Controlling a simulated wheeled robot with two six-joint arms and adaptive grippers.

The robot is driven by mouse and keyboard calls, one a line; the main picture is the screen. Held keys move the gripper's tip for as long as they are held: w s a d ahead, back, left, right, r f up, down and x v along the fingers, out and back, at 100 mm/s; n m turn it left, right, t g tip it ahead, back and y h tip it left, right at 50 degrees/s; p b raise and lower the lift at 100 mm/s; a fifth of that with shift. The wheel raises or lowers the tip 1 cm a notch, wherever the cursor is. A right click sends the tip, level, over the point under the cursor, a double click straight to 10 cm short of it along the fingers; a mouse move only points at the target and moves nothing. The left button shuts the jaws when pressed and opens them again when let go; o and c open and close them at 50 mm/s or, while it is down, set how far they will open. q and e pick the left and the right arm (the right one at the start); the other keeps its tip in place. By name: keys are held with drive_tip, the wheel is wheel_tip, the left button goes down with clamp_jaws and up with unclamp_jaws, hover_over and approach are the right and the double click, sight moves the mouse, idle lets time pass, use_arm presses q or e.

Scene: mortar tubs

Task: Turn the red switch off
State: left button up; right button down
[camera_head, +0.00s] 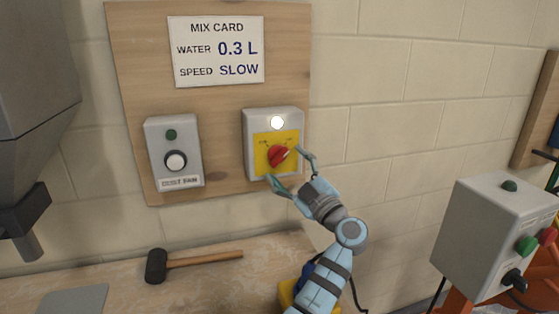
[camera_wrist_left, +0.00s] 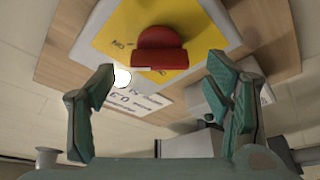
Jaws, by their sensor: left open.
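The red switch (camera_head: 279,156) is a rotary knob on a yellow plate (camera_head: 262,138) of a grey box, with a white mark toward its upper right. A lamp (camera_head: 277,122) above it glows white. The printing beside the knob is too small to read in the head view; the wrist view shows ON upside down left of the red knob (camera_wrist_left: 160,48). My left gripper (camera_head: 284,165) is open, its fingers at the knob's lower left and right. In the wrist view the left gripper's fingers (camera_wrist_left: 163,70) are apart with the knob between and beyond them; contact is unclear.
The dust fan box (camera_head: 173,153) is left on the same wooden board, below the mix card (camera_head: 218,50). A mallet (camera_head: 190,263) lies on the bench below. A grey control box (camera_head: 490,235) stands at right. A grey hopper (camera_head: 35,80) hangs at left.

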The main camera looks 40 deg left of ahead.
sight(282, 159)
use_arm(q)
drive_tip(key=x, duration=0.3)
drive_tip(key=shift+f, duration=0.15)
drive_tip(key=shift+a, duration=0.2)
drive_tip(key=shift+d, duration=0.1)
drive_tip(key=shift+c, duration=0.9)
drive_tip(key=c, duration=1)
drive_tip(key=shift+o, duration=0.2)
drive_tip(key=shift+r, duration=0.25)
use_arm(e)
drive_tip(key=shift+w+f, duration=0.3)
drive_tip(key=shift+w, duration=0.15)
